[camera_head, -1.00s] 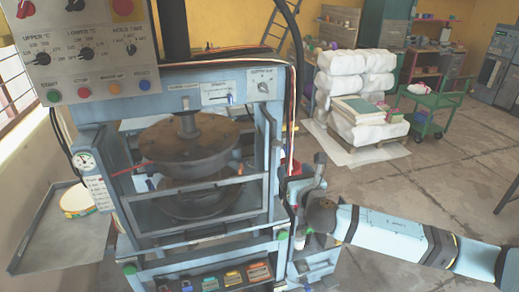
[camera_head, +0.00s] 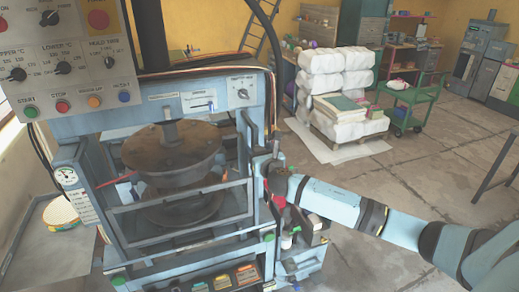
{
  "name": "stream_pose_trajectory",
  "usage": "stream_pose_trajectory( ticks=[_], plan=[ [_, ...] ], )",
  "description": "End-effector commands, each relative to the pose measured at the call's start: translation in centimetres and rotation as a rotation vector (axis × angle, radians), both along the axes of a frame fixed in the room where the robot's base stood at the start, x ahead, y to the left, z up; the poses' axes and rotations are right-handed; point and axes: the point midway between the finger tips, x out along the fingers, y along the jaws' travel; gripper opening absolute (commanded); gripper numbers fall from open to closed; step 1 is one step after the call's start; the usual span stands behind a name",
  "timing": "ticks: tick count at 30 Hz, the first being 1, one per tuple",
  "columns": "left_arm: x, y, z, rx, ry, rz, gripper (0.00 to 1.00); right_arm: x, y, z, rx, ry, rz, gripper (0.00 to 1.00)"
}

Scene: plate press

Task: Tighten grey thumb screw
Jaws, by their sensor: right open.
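The blue-framed plate press (camera_head: 178,240) stands at the left, with two round brown plates (camera_head: 172,150) inside its guard frame. My right arm comes in from the right, and my right gripper (camera_head: 270,170) is at the press's right side post, small and partly hidden by the wrist. It is open. Whether it touches anything there cannot be told. I cannot make out the grey thumb screw; it may be hidden by the gripper or too small. My left gripper is out of view.
A control panel (camera_head: 72,70) with knobs and coloured buttons hangs at the upper left. A side shelf (camera_head: 303,250) with small items sits below my right wrist. A grey tray table (camera_head: 50,245) stands left of the press. White bundles (camera_head: 335,80) and a green cart (camera_head: 410,98) stand farther back.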

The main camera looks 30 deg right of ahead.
Motion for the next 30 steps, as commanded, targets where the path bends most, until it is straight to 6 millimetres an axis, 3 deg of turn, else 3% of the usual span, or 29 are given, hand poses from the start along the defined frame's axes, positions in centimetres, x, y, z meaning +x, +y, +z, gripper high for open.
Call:
stream_pose_trajectory(
  ticks=[9, 15, 30],
  plan=[
    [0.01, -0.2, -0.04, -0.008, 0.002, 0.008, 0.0, 0.23, -0.06, -0.02, 0.0, 0.0, 0.0, 0.64],
    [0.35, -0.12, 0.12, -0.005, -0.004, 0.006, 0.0, 0.21, -0.06, -0.03, 0.0, 0.0, 0.0, 0.18],
    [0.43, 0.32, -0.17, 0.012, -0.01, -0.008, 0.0, 0.18, -0.03, -0.16, 0.111, -0.026, 0.0, 0.17]
  ],
)
